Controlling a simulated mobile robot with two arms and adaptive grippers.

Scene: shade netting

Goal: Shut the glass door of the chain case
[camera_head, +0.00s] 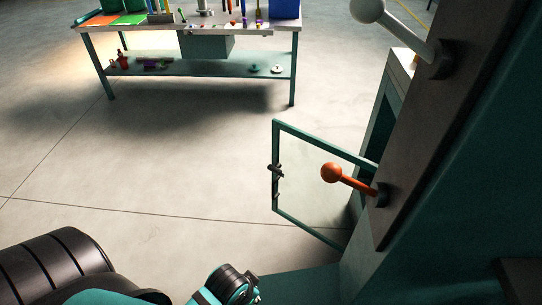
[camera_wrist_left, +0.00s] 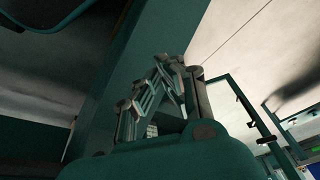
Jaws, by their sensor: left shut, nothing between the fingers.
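The glass door (camera_head: 276,200) of the chain case stands open in the head view, a clear pane in a teal frame with a dark handle on its far-left edge. The teal case (camera_head: 380,112) is at the right, partly hidden behind a dark panel; its dark opening shows behind the door. In the left wrist view the door frame (camera_wrist_left: 228,92) is at the right, beyond my fingers. My left gripper (camera_wrist_left: 165,62) is shut and empty, apart from the door, beside a teal upright surface. In the head view only part of my left arm shows, at the bottom. My right gripper is out of view.
A dark panel (camera_head: 440,130) at the right carries an orange-ball lever (camera_head: 332,172) in front of the door and a white-ball lever (camera_head: 368,9) above. A teal workbench (camera_head: 185,35) with small items stands at the back left. The concrete floor between is clear.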

